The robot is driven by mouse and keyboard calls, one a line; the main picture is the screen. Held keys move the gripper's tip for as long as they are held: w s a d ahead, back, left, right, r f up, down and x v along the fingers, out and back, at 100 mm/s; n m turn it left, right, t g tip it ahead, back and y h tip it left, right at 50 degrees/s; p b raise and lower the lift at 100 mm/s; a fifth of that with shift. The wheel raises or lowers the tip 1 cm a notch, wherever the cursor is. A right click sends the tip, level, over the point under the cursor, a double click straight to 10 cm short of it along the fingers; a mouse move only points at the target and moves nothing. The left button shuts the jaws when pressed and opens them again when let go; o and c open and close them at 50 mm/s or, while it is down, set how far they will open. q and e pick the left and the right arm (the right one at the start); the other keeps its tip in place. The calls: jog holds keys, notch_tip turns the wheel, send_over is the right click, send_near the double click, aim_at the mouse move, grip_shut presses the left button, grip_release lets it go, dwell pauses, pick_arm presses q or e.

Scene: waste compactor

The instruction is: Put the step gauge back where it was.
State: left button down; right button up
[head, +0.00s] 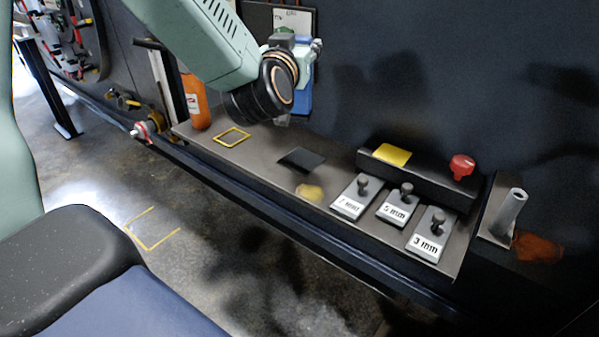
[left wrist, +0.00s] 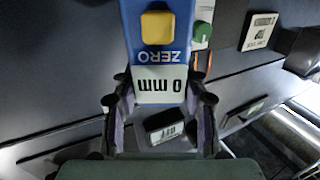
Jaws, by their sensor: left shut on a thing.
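A blue gauge with a yellow button, the word ZERO and a white 0 mm label (left wrist: 160,60) fills the top middle of the left wrist view. Its lower end lies between the two fingers of my left gripper (left wrist: 160,108), which is shut on it. In the head view a blue part of it (head: 306,92) shows beside my wrist; most of it and the fingers are hidden there. I take this gauge to be the step gauge. Three grey blocks with dark knobs, marked 7 mm (head: 352,203), 5 mm (head: 394,212) and 3 mm (head: 424,248), lie on the shelf.
The grey shelf (head: 255,153) runs along the dark wall. It bears a yellow-framed square (head: 232,137), a dark square (head: 301,160) and an orange bottle (head: 197,105). A red knob (head: 462,166) and yellow pad (head: 392,154) sit on a raised dark ledge. A grey post (head: 512,212) stands right.

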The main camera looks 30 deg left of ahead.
pick_arm(q)
notch_tip(320, 180, down, 13)
jog(key=w+a+b, duration=0.1)
jog(key=w+b, duration=0.1)
jog(key=shift+w+a, duration=0.15)
jog(key=shift+w, duration=0.2)
jog(key=c, duration=1)
grip_release()
jog(key=shift+w+f, duration=0.15)
jog(key=shift+c, duration=0.2)
jog(key=o, duration=0.3)
jog(key=shift+s+r, duration=0.25)
jog(key=shift+s, duration=0.1)
send_near(297, 114)
jog(key=x, duration=0.4)
jog(key=shift+w+a+f, duration=0.1)
jog(key=shift+w+a, duration=0.1)
jog(key=shift+a, duration=0.05)
jog(key=shift+s+d+p, duration=0.1)
jog(key=shift+s+p, duration=0.1)
jog(key=shift+p, duration=0.5)
jog(key=shift+s+d+p, duration=0.15)
jog(key=shift+s+p, duration=0.6)
jog(key=shift+p, duration=0.1)
pick_arm(e)
jog(key=shift+w+a+r, duration=0.1)
jog(key=shift+w, duration=0.4)
